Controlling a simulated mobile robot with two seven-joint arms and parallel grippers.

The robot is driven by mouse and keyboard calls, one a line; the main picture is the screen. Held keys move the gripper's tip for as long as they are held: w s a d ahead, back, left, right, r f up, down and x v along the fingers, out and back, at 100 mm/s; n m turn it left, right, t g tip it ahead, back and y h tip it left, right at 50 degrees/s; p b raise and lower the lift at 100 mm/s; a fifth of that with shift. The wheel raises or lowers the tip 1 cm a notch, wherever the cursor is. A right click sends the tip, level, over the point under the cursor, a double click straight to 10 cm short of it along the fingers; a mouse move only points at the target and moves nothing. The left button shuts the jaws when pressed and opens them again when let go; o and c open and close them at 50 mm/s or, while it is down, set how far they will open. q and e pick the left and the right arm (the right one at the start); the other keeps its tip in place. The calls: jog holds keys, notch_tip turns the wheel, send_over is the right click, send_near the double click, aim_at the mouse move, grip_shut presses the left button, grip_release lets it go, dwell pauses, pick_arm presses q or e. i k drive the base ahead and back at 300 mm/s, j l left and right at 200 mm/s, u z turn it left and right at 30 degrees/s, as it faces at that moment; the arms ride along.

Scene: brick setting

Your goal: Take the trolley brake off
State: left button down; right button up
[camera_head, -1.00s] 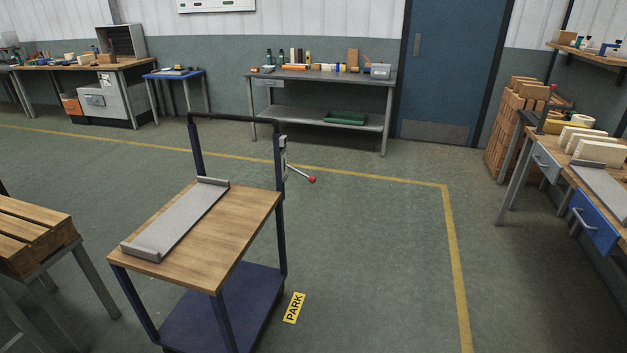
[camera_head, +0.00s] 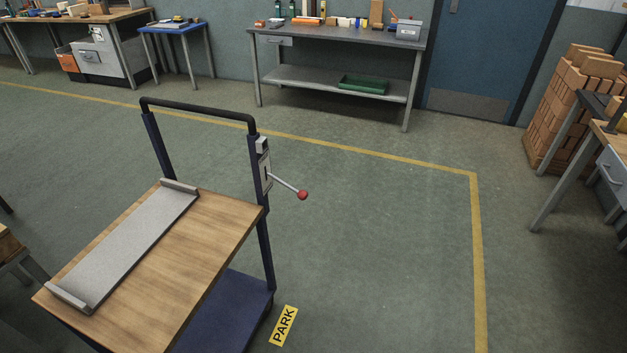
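The trolley (camera_head: 215,265) stands at the lower left, with a wooden top, dark blue posts and a blue lower deck. A black push handle (camera_head: 198,108) spans its two tall posts. A brake lever (camera_head: 287,185) with a red knob (camera_head: 303,195) sticks out to the right from a grey bracket (camera_head: 264,168) on the right post, sloping slightly down. A grey metal tray (camera_head: 128,243) with raised ends lies on the wooden top. Neither of my grippers is in view.
A yellow PARK sign (camera_head: 283,325) lies on the floor beside the trolley. A yellow floor line (camera_head: 400,158) runs behind and right. A grey workbench (camera_head: 335,40) stands at the back, and stacked bricks (camera_head: 575,105) at the right. The floor right of the trolley is clear.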

aim_at(302, 194)
jog(key=i+l, duration=0.25)
jog(key=i, duration=0.25)
jog(key=i+l+z, duration=0.15)
jog(key=i, duration=0.4)
jog(key=l, duration=0.1)
